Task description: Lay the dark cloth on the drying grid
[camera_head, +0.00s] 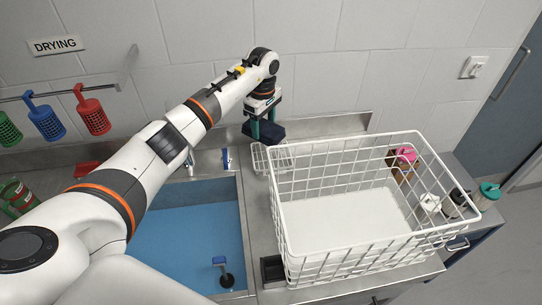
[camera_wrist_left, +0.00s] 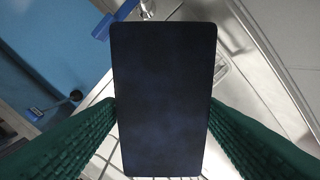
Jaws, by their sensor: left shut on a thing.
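In the left wrist view the cloth (camera_wrist_left: 163,90) is a flat, dark navy rectangle between the two green ribbed fingers. A small white wire rack (camera_head: 272,158), which may be the drying grid, sits just below and in front of the cloth in the head view. White wires (camera_wrist_left: 150,178) show at the bottom edge of the wrist view, partly hidden by the cloth. My right gripper is not in view.
A large white wire basket (camera_head: 345,251) stands on the right of the counter, close to the small rack. The blue sink (camera_head: 185,240) is at left, with a tap (camera_head: 226,158) behind it. Colored holders (camera_head: 92,112) hang on the left wall under a DRYING sign (camera_head: 55,45).

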